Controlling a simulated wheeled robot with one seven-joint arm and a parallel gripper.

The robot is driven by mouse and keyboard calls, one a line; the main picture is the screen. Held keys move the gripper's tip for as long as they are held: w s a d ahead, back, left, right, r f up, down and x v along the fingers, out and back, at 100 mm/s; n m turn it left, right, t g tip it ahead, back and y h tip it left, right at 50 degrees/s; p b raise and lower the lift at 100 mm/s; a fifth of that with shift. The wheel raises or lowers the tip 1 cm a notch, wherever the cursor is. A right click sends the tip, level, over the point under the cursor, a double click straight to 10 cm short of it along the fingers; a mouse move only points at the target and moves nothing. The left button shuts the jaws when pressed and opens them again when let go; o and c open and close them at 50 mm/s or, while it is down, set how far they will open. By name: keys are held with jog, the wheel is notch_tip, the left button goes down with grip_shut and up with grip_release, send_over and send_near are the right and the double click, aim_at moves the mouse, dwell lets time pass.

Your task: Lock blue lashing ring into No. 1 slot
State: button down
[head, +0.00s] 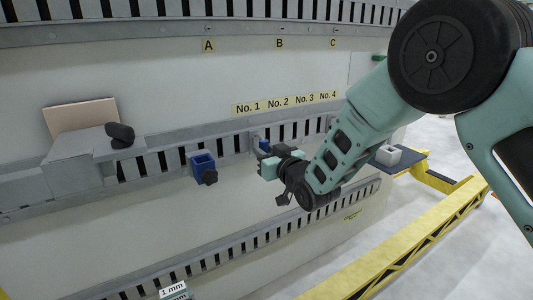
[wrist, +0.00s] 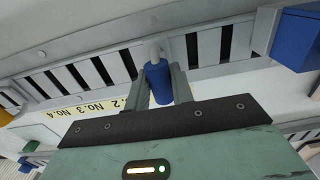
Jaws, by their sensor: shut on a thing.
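My gripper (head: 266,153) is in front of the slotted rail (head: 226,138), below the No. 1 and No. 2 labels (head: 262,104). It is shut on a blue lashing ring (wrist: 159,84), a blue cylinder with a pale grey tip between the two fingers. The tip points at the rail (wrist: 214,65) and overlaps it in the wrist view. I cannot tell whether it is inside a slot. In the wrist view the labels (wrist: 90,107) are upside down, and No. 1 is hidden behind my gripper. In the head view only a little blue shows at the fingertips.
An open blue box (head: 203,163) with a dark knob hangs on the rail left of my gripper. Grey boxes (head: 70,162) and a dark object (head: 120,134) are farther left. A yellow beam (head: 395,245) runs at lower right.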

jog(key=shift+w+a, duration=0.1)
jog(key=c, duration=1.1)
grip_release()
jog(key=shift+b+v, duration=0.9)
jog(key=shift+v, duration=3.15)
